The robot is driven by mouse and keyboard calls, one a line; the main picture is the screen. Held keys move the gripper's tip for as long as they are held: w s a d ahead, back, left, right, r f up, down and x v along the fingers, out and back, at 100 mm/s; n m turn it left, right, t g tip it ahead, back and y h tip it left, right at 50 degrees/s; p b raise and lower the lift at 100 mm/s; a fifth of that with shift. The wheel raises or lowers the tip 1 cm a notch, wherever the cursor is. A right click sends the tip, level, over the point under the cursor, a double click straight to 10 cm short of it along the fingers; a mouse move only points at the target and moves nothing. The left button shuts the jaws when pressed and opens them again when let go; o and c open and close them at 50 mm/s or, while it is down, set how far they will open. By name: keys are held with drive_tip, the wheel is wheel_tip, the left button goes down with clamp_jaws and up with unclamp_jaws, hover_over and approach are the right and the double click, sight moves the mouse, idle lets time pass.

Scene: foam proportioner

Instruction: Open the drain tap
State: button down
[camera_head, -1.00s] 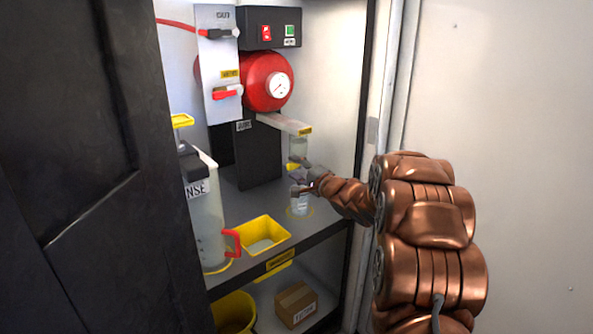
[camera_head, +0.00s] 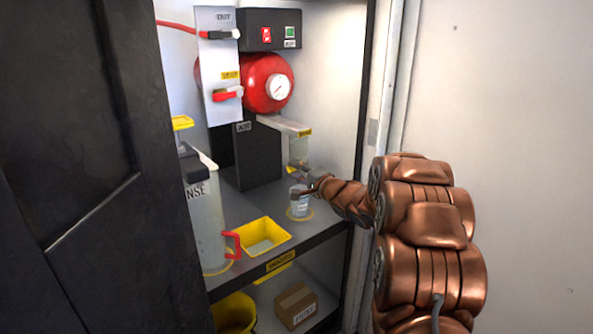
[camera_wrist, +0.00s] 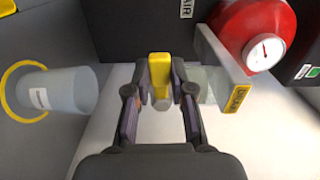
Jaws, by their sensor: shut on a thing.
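The drain tap has a yellow handle (camera_wrist: 159,68), which sits between my fingertips in the wrist view. My gripper (camera_wrist: 160,84) is shut on it, one finger on each side. In the head view my gripper (camera_head: 301,177) is below a clear chamber (camera_head: 298,149) at the end of a bracket with a yellow label, and the tap is mostly hidden behind my fingers. A clear cup (camera_head: 299,208) stands upright on a yellow ring on the shelf, just under my gripper. The cup also shows at the left of the wrist view (camera_wrist: 60,90).
A red tank with a gauge (camera_head: 265,82) and a panel with two levers (camera_head: 219,65) are behind. A yellow tray (camera_head: 262,237) and a jug with a red handle (camera_head: 208,220) stand left on the shelf. The cabinet's right wall is close to my arm.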

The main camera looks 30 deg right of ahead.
drive_tip(key=shift+f+n+p, duration=0.3)
drive_tip(key=shift+n+p, duration=0.8)
drive_tip(key=shift+n, duration=0.1)
drive_tip(key=w+d+f+n+p, duration=0.1)
drive_tip(key=d+f+n, duration=0.3)
drive_tip(key=n, duration=1)
drive_tip(key=shift+d+n, duration=0.25)
drive_tip(key=shift+n, duration=0.15)
drive_tip(key=shift+f, duration=0.1)
drive_tip(key=c, duration=1)
unclamp_jaws()
